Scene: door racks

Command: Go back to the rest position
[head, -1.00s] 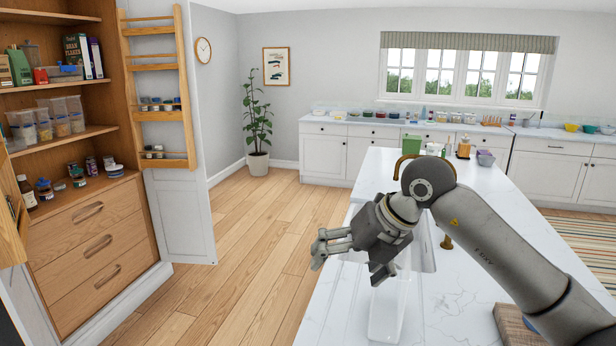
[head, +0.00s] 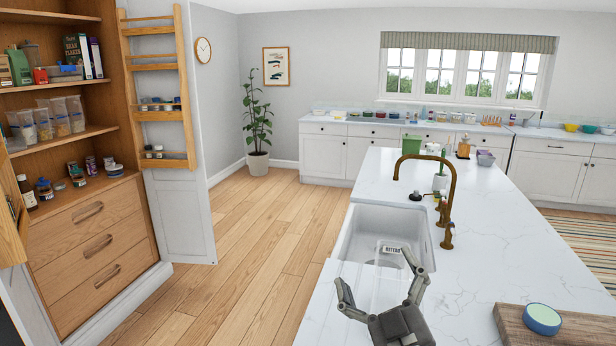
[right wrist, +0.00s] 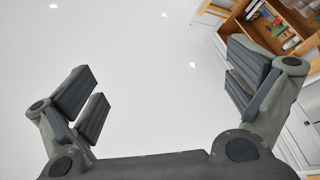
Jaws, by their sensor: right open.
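My right gripper (head: 378,285) is at the bottom of the head view, over the near end of the white island. Its fingers are spread wide, and nothing is between them. In the right wrist view the same gripper (right wrist: 165,95) is open and empty, with the white ceiling behind it and the wooden cupboard at the upper right. My left gripper is not in any view.
A white sink (head: 365,232) with a brass tap (head: 452,190) is set in the island (head: 520,240). A wooden board (head: 580,332) with a teal-and-white round item (head: 542,318) lies at the lower right. The open cupboard (head: 90,225) stands left; the wooden floor (head: 250,225) between is clear.

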